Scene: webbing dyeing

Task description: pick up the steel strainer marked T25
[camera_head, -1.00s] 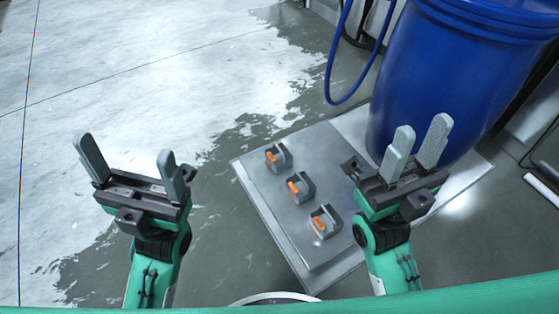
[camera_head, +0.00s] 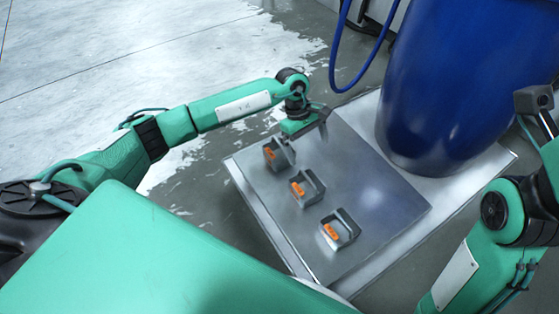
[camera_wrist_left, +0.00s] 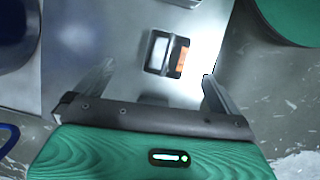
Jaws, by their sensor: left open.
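Three small steel strainers with orange tags stand in a row on a flat steel plate (camera_head: 375,205): a far one (camera_head: 279,154), a middle one (camera_head: 307,187) and a near one (camera_head: 340,229). The tag lettering is too small to read, so I cannot tell which is T25. My left gripper (camera_head: 312,122) hangs just behind the far strainer, pointing down; its fingers barely show there. In the left wrist view the left gripper (camera_wrist_left: 158,72) is open and empty, with one strainer (camera_wrist_left: 165,54) visible just beyond the fingertips. My right gripper is out of view.
A large blue barrel (camera_head: 450,85) stands beside the plate, on a pale platform (camera_head: 475,168). A blue hose (camera_head: 335,70) loops down behind. The floor (camera_head: 140,45) to the left is clear, with wet patches.

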